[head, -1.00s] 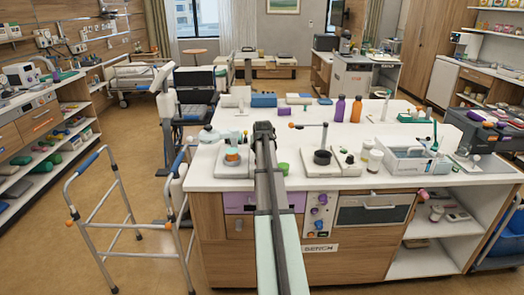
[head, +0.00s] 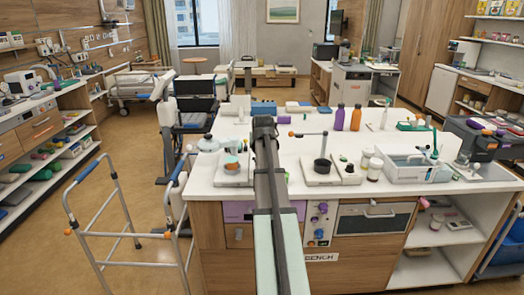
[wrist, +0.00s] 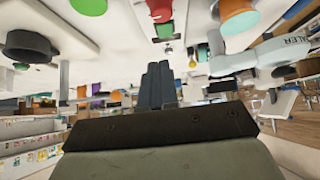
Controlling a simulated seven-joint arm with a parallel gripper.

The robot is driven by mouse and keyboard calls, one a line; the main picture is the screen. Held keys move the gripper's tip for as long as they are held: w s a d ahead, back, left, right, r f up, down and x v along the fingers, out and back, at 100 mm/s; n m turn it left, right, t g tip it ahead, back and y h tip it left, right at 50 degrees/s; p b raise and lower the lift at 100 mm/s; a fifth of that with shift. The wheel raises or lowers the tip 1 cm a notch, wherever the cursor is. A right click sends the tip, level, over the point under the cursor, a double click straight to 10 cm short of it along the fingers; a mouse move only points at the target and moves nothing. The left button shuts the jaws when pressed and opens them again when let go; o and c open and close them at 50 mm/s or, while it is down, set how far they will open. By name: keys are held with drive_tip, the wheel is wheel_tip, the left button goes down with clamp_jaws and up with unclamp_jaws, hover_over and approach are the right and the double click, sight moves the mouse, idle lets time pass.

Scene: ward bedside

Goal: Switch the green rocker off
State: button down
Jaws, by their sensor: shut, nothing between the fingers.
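My gripper (wrist: 160,68) is shut and empty, its dark fingers together in the middle of the wrist view. In the head view its end (head: 264,124) is over the white bench top, seen from behind along my arm. A small green piece (wrist: 165,31) lies beyond the fingertips in the wrist view, next to a red piece (wrist: 159,9); they look like rockers, but I cannot tell their positions. The fingertips look apart from the green piece. In the head view my arm hides that spot.
An orange-topped device (head: 231,163) stands left of my arm. A stand with a black cup (head: 322,168) is to the right, with white jars (head: 375,168) and a white tray (head: 415,172) beyond. Purple (head: 339,117) and orange (head: 356,117) bottles stand farther back. A walker (head: 120,215) is at left.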

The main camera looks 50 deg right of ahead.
drive_tip(key=shift+v, duration=0.85)
drive_tip(key=shift+s+a+f, duration=0.1)
drive_tip(key=shift+s+f, duration=0.05)
drive_tip(key=shift+f, duration=0.05)
drive_tip(key=s+a+f+n+g+y, duration=0.15)
drive_tip(key=s+a+f, duration=0.25)
drive_tip(key=a+f, duration=0.8)
drive_tip(key=s+a+f+n+g+y, duration=0.15)
drive_tip(key=s+a+f, duration=0.4)
drive_tip(key=f, duration=1.05)
drive_tip(key=s+a+f+g+y, duration=0.2)
drive_tip(key=a+f+g+y, duration=0.1)
drive_tip(key=a+f, duration=0.95)
drive_tip(key=s+a+f+n+g, duration=0.3)
drive_tip(key=s+a+f, duration=0.7)
drive_tip(key=s+a, duration=0.2)
drive_tip(key=s+a+f+n+g, duration=0.3)
drive_tip(key=s+a+f, duration=0.8)
drive_tip(key=s, duration=0.4)
drive_tip(key=shift+a+g, duration=0.3)
drive_tip(key=shift+a, duration=0.05)
drive_tip(key=shift+f, duration=0.15)
